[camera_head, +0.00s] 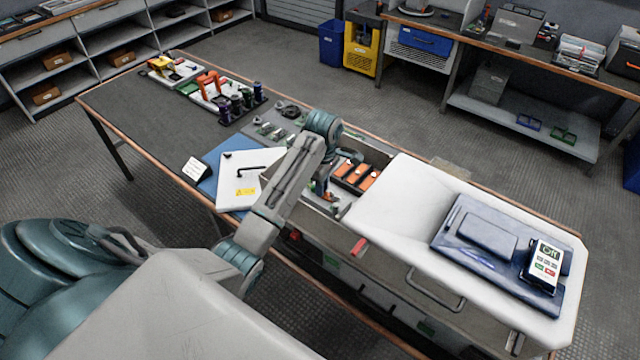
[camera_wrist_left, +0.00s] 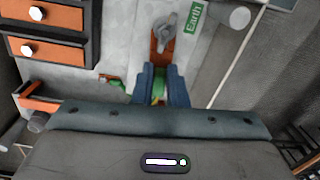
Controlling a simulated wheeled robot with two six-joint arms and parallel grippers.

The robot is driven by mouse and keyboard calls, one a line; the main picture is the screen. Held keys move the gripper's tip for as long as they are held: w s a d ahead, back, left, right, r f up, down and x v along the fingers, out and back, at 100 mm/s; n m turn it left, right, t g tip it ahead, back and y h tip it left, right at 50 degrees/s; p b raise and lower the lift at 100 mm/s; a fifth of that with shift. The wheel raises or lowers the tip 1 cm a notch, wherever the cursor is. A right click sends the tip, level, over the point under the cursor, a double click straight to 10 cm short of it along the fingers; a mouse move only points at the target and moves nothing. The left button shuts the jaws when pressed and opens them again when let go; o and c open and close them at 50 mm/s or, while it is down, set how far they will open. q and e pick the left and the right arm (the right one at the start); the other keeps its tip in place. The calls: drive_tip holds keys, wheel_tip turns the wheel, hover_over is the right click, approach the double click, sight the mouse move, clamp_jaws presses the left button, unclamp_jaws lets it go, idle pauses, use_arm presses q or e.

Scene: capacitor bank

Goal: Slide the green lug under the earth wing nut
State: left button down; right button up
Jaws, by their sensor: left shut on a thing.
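In the left wrist view my left gripper (camera_wrist_left: 160,82) is shut on the green lug (camera_wrist_left: 159,87), whose green and yellow part shows between the blue fingers. Just beyond the fingertips is a copper-brown strip (camera_wrist_left: 160,62) with the grey earth wing nut (camera_wrist_left: 165,33) on it. A green "Earth" label (camera_wrist_left: 195,17) is beside the nut. The lug's front end is hard to make out, so I cannot tell whether it touches the nut. In the head view my left gripper (camera_head: 328,192) is small, inside the open cabinet. My right gripper is not in view.
Orange-topped blocks (camera_head: 355,174) stand beside my left gripper; they also show in the wrist view (camera_wrist_left: 45,18). A grey cylinder (camera_wrist_left: 232,14) is near the label. A white panel (camera_head: 238,188) lies to the left.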

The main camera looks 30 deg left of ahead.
use_arm(q)
drive_tip(key=shift+w+d, duration=0.1)
drive_tip(key=shift+d, duration=0.8)
drive_tip(key=shift+f, duration=0.1)
drive_tip(key=c, duration=1.4)
unclamp_jaws()
drive_tip(key=shift+o, duration=0.2)
drive_tip(key=shift+d, duration=0.1)
